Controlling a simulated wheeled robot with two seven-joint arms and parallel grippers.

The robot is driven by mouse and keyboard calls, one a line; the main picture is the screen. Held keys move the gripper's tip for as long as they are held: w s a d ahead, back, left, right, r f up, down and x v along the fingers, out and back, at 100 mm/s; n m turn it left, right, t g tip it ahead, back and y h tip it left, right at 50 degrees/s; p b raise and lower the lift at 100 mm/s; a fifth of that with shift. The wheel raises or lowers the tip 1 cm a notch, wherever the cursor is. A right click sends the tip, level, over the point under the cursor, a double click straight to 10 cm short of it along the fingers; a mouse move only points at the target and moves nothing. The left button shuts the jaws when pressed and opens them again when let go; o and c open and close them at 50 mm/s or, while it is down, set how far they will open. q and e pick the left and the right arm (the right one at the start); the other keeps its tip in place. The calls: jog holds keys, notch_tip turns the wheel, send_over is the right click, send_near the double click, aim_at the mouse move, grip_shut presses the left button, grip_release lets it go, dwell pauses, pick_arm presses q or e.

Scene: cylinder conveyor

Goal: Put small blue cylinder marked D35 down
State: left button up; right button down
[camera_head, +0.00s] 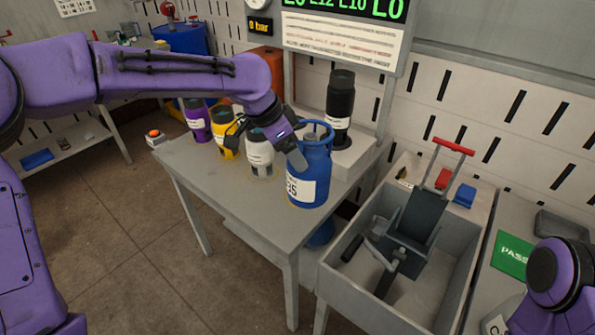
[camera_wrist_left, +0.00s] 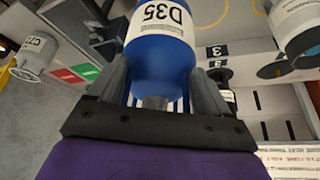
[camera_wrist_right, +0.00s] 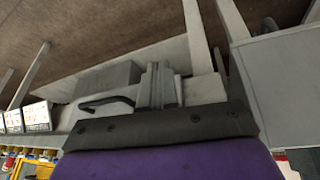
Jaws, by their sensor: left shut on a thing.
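The small blue cylinder marked D35 (camera_head: 308,178) is upright over the front right part of the grey table (camera_head: 215,200). I cannot tell whether its base touches the tabletop. My left gripper (camera_head: 291,147) is shut on it near its top, reaching from the left. In the left wrist view the cylinder (camera_wrist_left: 160,60), with its D35 label, sits between the two fingers of the left gripper (camera_wrist_left: 158,93). My right gripper (camera_wrist_right: 163,85) is shut and empty in the right wrist view; in the head view only its arm shows at lower right.
Purple (camera_head: 196,122), yellow (camera_head: 228,138) and white (camera_head: 260,155) cylinders stand in a row left of the blue one. A black cylinder (camera_head: 339,100) stands on a grey block behind. A grey bin (camera_head: 345,285) with a red-handled device is at right. The table's front left is clear.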

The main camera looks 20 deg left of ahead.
pick_arm(q)
jog(key=w+a+f+p, duration=0.5)
jog(key=w+f, duration=0.6)
jog(key=f, duration=0.1)
jog(key=shift+w, duration=0.2)
jog(key=shift+a+f, duration=0.1)
jog(key=shift+f, duration=0.05)
jog(key=o, duration=1.5)
jog(key=shift+s+f, duration=0.1)
jog(key=shift+s, duration=0.05)
jog(key=shift+o, duration=0.2)
jog(key=b+v, duration=0.2)
jog(key=v, duration=1)
